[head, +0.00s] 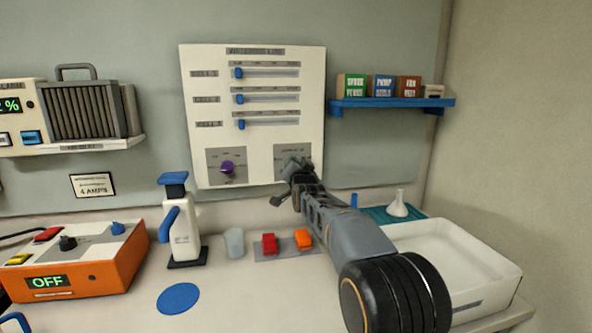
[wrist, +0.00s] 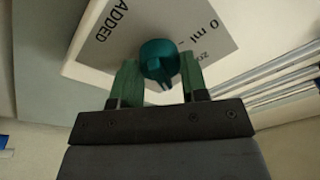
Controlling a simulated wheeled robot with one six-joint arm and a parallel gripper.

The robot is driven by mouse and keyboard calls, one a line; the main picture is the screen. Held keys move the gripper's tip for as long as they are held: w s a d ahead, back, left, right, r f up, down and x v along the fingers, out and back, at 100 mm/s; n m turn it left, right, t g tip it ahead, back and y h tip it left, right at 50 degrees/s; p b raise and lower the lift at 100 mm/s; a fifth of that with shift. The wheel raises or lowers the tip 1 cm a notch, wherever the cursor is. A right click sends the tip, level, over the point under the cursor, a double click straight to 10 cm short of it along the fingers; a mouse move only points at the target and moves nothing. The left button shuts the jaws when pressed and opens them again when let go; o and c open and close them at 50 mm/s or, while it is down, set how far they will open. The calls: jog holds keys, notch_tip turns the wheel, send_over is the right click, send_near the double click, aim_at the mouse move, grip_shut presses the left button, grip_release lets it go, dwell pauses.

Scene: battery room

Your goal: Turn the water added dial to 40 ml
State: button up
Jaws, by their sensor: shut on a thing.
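The water added dial is a round teal knob (wrist: 160,62) with a pointer, on a grey label plate (wrist: 205,22) in the wrist view. The plate reads "ADDED" and "0 ml"; the other markings are partly cut off or too small to read. My gripper (wrist: 160,85) has one green-looking finger on each side of the knob and is shut on it. In the head view the gripper (head: 296,178) is at the lower right of the white wall panel (head: 215,130) and hides most of the dial.
A purple dial (head: 227,168) sits left of my gripper on the same panel, with several blue sliders (head: 240,98) above. A blue shelf (head: 390,103) with small boxes is to the right.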

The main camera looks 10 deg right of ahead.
dwell(0.5)
jog(key=o, duration=0.9)
jog(key=s+b, duration=0.1)
jog(key=s, duration=0.3)
jog(key=s+f, duration=0.1)
jog(key=s, duration=0.4)
jog(key=s+f+b, duration=0.1)
jog(key=s, duration=0.3)
jog(key=shift+s+a+b, duration=0.2)
jog(key=shift+s+b, duration=0.1)
jog(key=shift+s, duration=0.05)
jog(key=shift+f, duration=0.1)
